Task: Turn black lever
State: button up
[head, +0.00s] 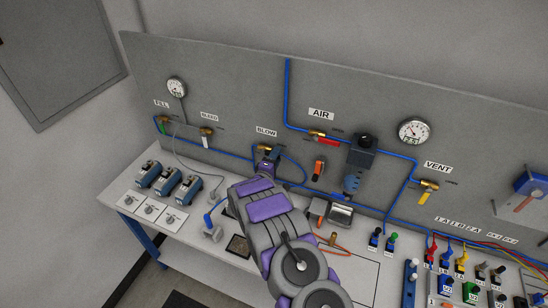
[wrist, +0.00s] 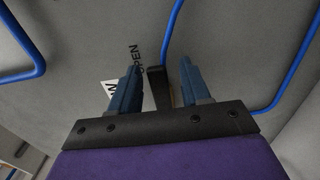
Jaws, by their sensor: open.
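In the wrist view the black lever (wrist: 156,84) stands upright between the two blue fingers of my gripper (wrist: 159,78). The fingers are open, with one on each side of the lever, and a gap shows at least on the left. I cannot tell whether the right finger touches it. In the head view my gripper (head: 266,164) is at the grey panel, just below the BLOW label (head: 266,131) and the brass valve there. My arm and gripper hide most of the black lever in that view. Part of an OPEN marking (wrist: 138,58) shows beside the lever.
Blue air tubes (head: 287,95) run along the panel and pass near my gripper. A red-handled valve (head: 322,134), an orange switch (head: 318,168) and a black regulator (head: 360,153) are to the right. Blue devices (head: 168,183) stand on the white bench at left.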

jog(key=b+v, duration=0.1)
jog(key=v, duration=1.6)
jog(key=shift+a+b, duration=0.25)
jog(key=shift+b, duration=0.15)
jog(key=shift+w+a, duration=0.1)
